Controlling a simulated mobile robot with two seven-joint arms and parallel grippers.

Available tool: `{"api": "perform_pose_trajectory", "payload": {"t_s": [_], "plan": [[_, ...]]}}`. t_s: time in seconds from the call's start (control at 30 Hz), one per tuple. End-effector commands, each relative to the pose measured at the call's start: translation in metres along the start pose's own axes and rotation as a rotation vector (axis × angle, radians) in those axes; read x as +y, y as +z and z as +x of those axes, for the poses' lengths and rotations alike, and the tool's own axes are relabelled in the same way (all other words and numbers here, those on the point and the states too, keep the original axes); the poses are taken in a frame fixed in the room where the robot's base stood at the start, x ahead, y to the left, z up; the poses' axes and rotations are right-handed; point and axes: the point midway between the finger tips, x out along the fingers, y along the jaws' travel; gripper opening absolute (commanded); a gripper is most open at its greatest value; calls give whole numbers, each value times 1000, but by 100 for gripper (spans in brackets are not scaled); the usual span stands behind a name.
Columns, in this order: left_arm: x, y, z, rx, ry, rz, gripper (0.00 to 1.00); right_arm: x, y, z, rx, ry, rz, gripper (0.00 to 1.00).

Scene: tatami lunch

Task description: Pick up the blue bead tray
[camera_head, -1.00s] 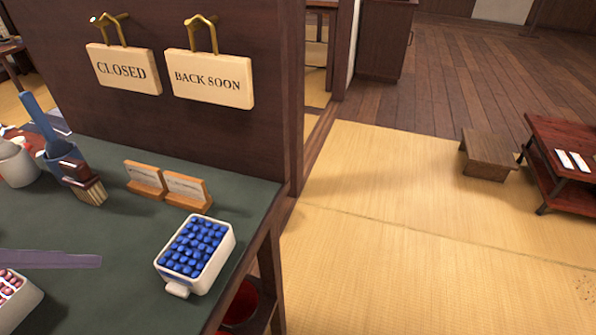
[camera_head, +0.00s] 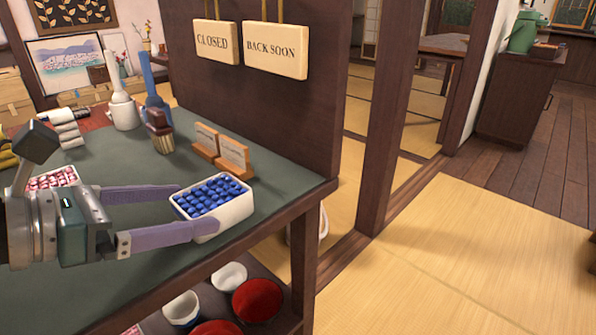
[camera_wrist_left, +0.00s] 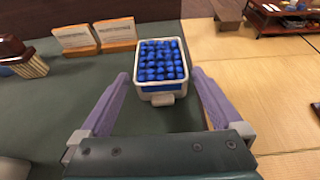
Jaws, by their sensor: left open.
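The blue bead tray, a white box full of blue beads, stands on the green table top near its right corner. Its white wall (camera_head: 238,212) shows in the head view. In the left wrist view the tray (camera_wrist_left: 161,99) is straight ahead, its small front tab facing me. My left gripper (camera_head: 187,212) is open, with purple fingers pointing at the tray. In the wrist view the fingers (camera_wrist_left: 158,88) lie to the left and right of the tray's near end, with gaps visible. My right gripper is not in view.
Two wooden card stands (camera_head: 220,150) are just behind the tray. A brush (camera_head: 159,132) and white mortar (camera_head: 123,110) stand farther left. A tray of pink beads (camera_head: 52,179) is behind my left arm. A dark panel (camera_head: 270,110) rises at the table's back.

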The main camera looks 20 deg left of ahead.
Motion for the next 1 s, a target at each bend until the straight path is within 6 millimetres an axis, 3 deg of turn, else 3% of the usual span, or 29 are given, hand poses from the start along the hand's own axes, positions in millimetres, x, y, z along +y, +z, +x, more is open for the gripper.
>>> {"api": "perform_pose_trajectory", "payload": {"t_s": [0.13,0.4,1.0], "plan": [[0,-2,19,0,-1,-1,100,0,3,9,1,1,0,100],[0,-1,21,2,0,0,100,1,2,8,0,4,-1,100],[0,-1,21,3,0,1,32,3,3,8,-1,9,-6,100]]}}
